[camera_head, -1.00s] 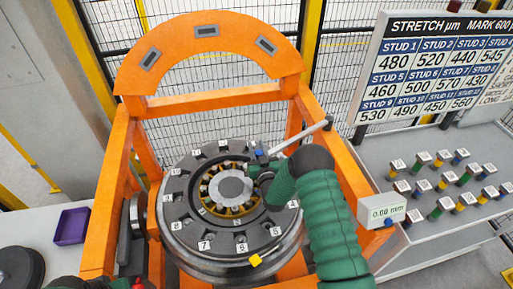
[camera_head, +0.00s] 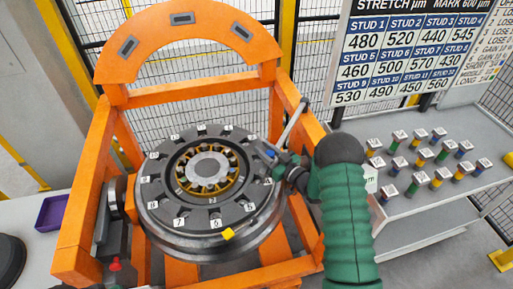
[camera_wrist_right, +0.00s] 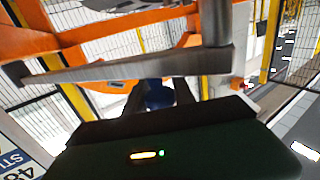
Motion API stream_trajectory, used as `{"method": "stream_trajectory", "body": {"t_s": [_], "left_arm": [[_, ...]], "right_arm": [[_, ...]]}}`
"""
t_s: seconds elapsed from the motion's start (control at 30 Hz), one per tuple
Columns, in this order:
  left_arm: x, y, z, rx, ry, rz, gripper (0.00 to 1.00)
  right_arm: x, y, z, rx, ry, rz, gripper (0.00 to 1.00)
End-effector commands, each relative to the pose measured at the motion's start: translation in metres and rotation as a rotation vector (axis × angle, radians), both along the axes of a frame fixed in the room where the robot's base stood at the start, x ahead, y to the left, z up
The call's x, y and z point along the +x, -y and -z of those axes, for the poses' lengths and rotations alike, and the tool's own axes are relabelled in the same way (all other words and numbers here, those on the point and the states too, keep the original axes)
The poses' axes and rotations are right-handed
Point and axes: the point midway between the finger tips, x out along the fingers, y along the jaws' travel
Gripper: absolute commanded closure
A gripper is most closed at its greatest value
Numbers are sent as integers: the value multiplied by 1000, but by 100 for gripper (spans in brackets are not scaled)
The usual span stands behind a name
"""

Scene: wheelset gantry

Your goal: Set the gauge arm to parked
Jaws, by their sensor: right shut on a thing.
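The gauge arm (camera_head: 291,124) is a slim grey bar, joined to the right side of the orange gantry near its outer end. Its inner end, with a blue handle (camera_head: 269,153), lies over the outer right part of the studded wheel face. My right gripper (camera_head: 277,159) is shut on the blue handle. In the right wrist view, the blue handle (camera_wrist_right: 158,94) sits between my dark fingers, with the grey bar (camera_wrist_right: 120,69) crossing beyond. My right forearm partly hides the gantry's right side. My left gripper is out of view.
The orange gantry (camera_head: 91,180) frames the numbered dark wheel (camera_head: 160,220), which has a yellow marker (camera_head: 228,234) at its front rim. Several coloured studs stand on the grey table (camera_head: 440,205) at right. A purple tray (camera_head: 53,211) sits at left. The readout (camera_head: 370,179) is mostly hidden.

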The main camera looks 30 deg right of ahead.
Motion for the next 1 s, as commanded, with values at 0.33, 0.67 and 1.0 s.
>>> {"method": "stream_trajectory", "body": {"t_s": [0.33, 0.67, 1.0], "left_arm": [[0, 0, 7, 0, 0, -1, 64], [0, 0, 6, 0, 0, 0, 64], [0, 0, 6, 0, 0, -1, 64]], "right_arm": [[-29, 21, 1, 3, 2, -81, 100], [-27, 22, 1, 1, 1, -80, 100], [-28, 22, 0, 1, 2, -80, 50]]}}
